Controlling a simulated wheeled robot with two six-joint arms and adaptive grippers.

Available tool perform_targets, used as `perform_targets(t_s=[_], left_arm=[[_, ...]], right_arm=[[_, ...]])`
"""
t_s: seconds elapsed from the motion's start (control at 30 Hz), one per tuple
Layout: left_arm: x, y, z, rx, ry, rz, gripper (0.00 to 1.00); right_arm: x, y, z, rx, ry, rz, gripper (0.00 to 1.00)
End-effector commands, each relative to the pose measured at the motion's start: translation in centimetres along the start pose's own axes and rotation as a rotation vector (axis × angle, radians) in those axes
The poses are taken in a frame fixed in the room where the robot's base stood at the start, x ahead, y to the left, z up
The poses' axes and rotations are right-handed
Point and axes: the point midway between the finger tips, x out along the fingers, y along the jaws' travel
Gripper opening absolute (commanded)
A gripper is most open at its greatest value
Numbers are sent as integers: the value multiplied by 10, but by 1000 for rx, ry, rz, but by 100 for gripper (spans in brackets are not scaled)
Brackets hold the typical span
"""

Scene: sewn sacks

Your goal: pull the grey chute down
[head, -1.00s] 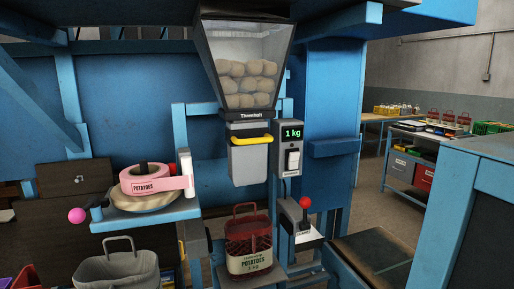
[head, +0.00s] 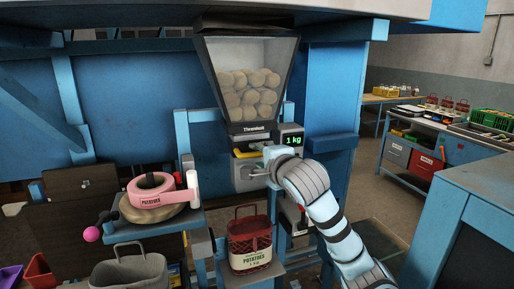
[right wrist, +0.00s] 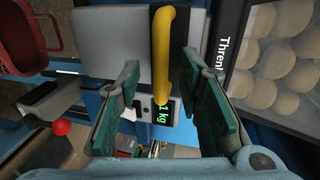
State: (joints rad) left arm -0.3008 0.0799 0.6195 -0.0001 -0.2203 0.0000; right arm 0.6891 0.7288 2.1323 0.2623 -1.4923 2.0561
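The grey chute (head: 248,178) hangs under the potato hopper, with a yellow handle (head: 243,154) across its top front. My right gripper (head: 262,161) is in front of the chute at the handle's right end, hiding part of both. In the right wrist view, the chute (right wrist: 112,42) and the yellow handle (right wrist: 161,50) show sideways. My right gripper (right wrist: 159,72) is open there, with its green-padded fingers on either side of the handle and visible gaps to it. My left gripper is not in view.
The hopper (head: 252,84) holds several potatoes. The 1 kg display (head: 291,140) is close beside my right arm. A pink tape roll (head: 151,187) sits on a shelf at left, above a grey bin (head: 128,270).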

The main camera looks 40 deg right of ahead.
Motion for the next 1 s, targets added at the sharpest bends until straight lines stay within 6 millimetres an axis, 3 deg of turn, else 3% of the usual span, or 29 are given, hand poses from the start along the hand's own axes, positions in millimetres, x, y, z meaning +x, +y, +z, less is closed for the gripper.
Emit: perform_targets(t_s=[0.2,0.5,0.7,1.0], left_arm=[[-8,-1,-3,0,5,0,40],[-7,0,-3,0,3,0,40],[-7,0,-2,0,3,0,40],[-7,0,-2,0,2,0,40]], right_arm=[[30,-1,0,0,1,1,33],[34,0,0,-1,1,0,33],[34,0,0,-1,1,0,1],[34,0,0,-1,0,-1,0]])
